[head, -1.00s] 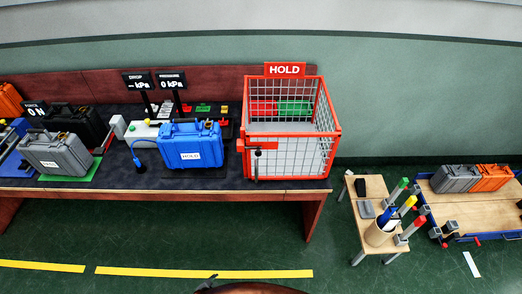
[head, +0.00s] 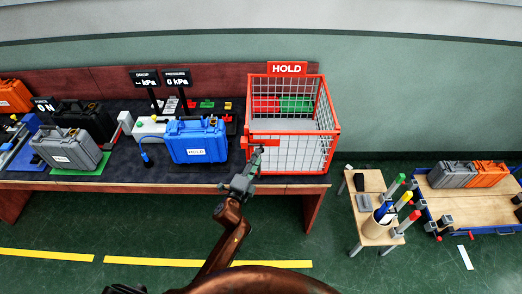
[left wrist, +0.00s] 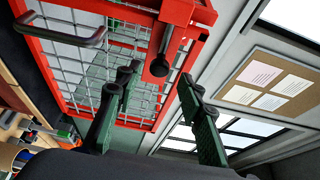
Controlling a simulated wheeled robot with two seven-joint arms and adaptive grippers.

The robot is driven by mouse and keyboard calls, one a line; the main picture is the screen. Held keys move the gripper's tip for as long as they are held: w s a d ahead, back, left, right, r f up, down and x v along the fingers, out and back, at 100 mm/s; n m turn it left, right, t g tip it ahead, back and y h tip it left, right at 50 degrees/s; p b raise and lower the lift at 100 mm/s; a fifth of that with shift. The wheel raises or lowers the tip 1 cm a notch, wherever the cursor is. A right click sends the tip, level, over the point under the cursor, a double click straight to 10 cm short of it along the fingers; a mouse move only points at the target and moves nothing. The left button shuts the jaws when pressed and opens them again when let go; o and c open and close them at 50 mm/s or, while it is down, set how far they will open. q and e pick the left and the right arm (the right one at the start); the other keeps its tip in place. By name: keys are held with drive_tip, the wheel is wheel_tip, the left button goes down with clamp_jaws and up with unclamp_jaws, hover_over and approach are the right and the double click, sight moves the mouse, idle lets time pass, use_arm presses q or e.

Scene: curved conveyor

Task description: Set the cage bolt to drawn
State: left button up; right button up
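The red wire cage (head: 322,165) under the HOLD sign stands at the right end of the bench. Its bolt is on the front: a red bar (head: 262,141) in the head view, partly covered by my gripper. In the left wrist view, the bolt (left wrist: 160,68) shows a dark round knob by a red plate, with a grey rod above. My left gripper (head: 256,157) is at the cage front; in the left wrist view its two green fingers (left wrist: 160,80) are spread, with the knob between their tips in the picture. I cannot tell whether they touch it. My right gripper is not in view.
A blue case (head: 196,141) stands on the bench left of the cage, close to my left gripper. A grey case (head: 68,149) is farther left. A small wooden table (head: 372,232) stands right of the bench. A grey handle (left wrist: 75,32) is on the cage.

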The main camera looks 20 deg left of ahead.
sight(261, 148)
use_arm(q)
drive_tip(key=w, duration=0.5)
drive_tip(key=shift+w+d, duration=0.1)
drive_tip(key=shift+d, duration=0.15)
drive_tip(key=shift+c, duration=0.6)
clamp_jaws()
drive_tip(key=shift+d+f, duration=0.1)
